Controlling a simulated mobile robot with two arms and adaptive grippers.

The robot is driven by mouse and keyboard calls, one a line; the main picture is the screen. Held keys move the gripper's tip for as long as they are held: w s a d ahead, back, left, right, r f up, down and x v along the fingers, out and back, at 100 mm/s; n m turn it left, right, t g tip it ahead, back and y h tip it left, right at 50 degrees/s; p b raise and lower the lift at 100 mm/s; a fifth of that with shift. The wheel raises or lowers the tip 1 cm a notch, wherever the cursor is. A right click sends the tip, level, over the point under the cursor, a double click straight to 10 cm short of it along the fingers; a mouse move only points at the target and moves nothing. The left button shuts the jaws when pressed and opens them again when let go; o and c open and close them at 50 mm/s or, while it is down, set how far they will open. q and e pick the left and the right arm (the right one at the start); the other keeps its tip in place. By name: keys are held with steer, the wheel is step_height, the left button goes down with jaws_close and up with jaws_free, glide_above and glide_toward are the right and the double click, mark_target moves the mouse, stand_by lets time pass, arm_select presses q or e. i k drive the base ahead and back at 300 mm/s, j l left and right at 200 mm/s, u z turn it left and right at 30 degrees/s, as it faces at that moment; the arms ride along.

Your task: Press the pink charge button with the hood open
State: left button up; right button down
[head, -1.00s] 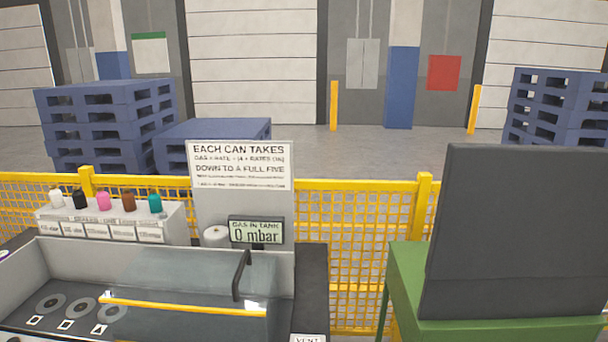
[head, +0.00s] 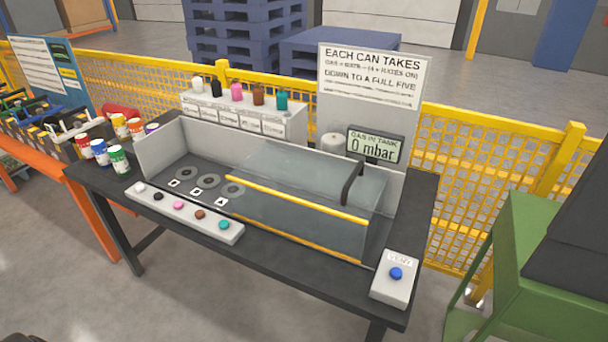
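The pink button (head: 178,206) sits on a light button strip (head: 232,236) along the table's front edge, between a black button (head: 158,196) and a brown one (head: 200,215). The clear hood (head: 290,216) has yellow edges and a black handle (head: 351,180). It stands over the right part of the grey-walled tank (head: 160,150); the left part, with round pads (head: 208,181), is uncovered. The gauge (head: 375,146) reads 0 mbar.
The black table (head: 105,195) also carries a vent box with a blue button (head: 395,274) and several labelled cans (head: 119,160) at left. Colored bottles stand on a rack (head: 245,120) behind. A green stand (head: 530,260) is at right. Floor in front is clear.

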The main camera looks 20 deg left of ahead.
mark_target(179, 204)
steer(key=u, duration=1.65)
